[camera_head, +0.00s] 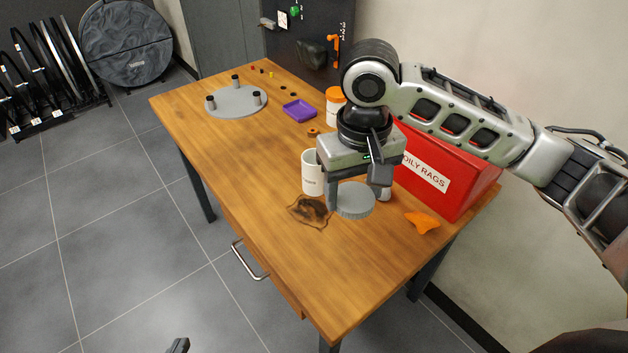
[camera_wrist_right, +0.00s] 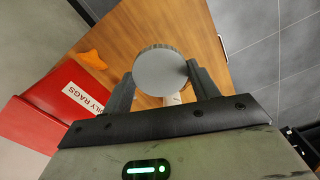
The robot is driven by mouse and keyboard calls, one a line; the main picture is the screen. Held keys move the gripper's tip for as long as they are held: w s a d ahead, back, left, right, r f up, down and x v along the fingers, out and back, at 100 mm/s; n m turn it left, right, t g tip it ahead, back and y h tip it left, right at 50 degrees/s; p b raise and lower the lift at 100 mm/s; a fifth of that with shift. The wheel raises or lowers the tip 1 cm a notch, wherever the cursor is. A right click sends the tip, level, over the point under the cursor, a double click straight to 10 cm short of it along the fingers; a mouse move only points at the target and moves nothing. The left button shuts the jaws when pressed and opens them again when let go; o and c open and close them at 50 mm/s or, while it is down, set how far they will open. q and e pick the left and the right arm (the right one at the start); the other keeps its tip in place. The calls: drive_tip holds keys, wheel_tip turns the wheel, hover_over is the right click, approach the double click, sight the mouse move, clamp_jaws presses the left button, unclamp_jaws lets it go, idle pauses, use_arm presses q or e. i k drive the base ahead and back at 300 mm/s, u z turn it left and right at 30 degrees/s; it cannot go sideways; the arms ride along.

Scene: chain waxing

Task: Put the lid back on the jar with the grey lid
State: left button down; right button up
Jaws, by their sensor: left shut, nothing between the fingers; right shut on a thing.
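The round grey lid (camera_head: 355,201) is between the fingers of my right gripper (camera_head: 356,192), which is shut on it. The lid also shows in the right wrist view (camera_wrist_right: 160,71), held between the fingertips (camera_wrist_right: 160,82). A white jar (camera_head: 312,174) with small dark lettering stands upright just left of the gripper, its top looking uncovered. A small white part (camera_wrist_right: 173,99) shows behind the lid in the wrist view; I cannot tell what it belongs to. Only a dark tip of my left gripper (camera_head: 178,345) shows at the bottom edge, away from the table; it is shut and empty.
A red oily-rags box (camera_head: 445,177) stands to the right, with an orange cloth (camera_head: 421,222) before it. An orange-lidded jar (camera_head: 335,105), purple tray (camera_head: 299,111) and grey pegged disc (camera_head: 237,101) are further back. A dark stain (camera_head: 311,211) marks the wood table (camera_head: 330,275); its front is clear.

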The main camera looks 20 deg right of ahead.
sight(312, 175)
drive_tip(key=k, duration=0.5)
drive_tip(key=u, duration=1.8)
drive_tip(key=i, duration=1)
drive_tip(key=z, duration=3.15)
drive_tip(key=i, duration=0.5)
drive_tip(key=u, duration=0.1)
